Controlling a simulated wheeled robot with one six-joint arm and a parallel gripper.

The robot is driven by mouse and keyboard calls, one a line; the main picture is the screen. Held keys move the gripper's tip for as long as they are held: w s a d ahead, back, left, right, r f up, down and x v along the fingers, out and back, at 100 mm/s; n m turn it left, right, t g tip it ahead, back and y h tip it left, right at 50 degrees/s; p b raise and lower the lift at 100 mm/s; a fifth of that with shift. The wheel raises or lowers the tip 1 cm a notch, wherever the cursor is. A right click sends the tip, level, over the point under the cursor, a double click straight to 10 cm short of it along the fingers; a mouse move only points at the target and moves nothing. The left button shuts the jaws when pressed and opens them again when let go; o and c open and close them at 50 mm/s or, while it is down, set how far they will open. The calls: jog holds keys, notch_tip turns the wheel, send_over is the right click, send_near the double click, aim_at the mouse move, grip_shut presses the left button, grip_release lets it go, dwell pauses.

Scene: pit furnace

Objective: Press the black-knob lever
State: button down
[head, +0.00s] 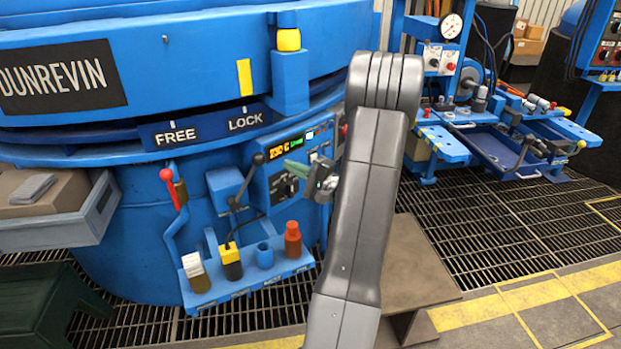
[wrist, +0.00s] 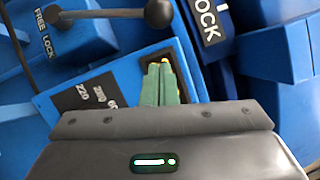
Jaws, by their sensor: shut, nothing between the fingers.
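The black-knob lever (head: 258,159) stands on a blue bracket on the front of the blue furnace, its knob up and its rod slanting down to the left. In the wrist view its round black knob (wrist: 158,13) is at the top, ahead of my fingers, with the rod running left. My gripper (head: 287,164) has green fingers, closed together and empty, to the right of the knob in the head view. In the wrist view the closed fingertips (wrist: 163,66) are below the knob, with a visible gap. I see no contact.
A red-knob lever (head: 167,175) stands to the left. A blue rack (head: 250,280) with several bottles and cups is below. A control panel (head: 290,180) with a lit display is behind my gripper. A grey tray (head: 60,225) juts out at the left.

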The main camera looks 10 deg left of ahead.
jog(key=a, duration=0.1)
jog(key=s+a, duration=0.1)
jog(key=a+r, duration=0.1)
jog(key=a, duration=0.1)
jog(key=shift+s+r+b, duration=0.1)
jog(key=shift+s+b, duration=0.05)
jog(key=shift+b, duration=0.15)
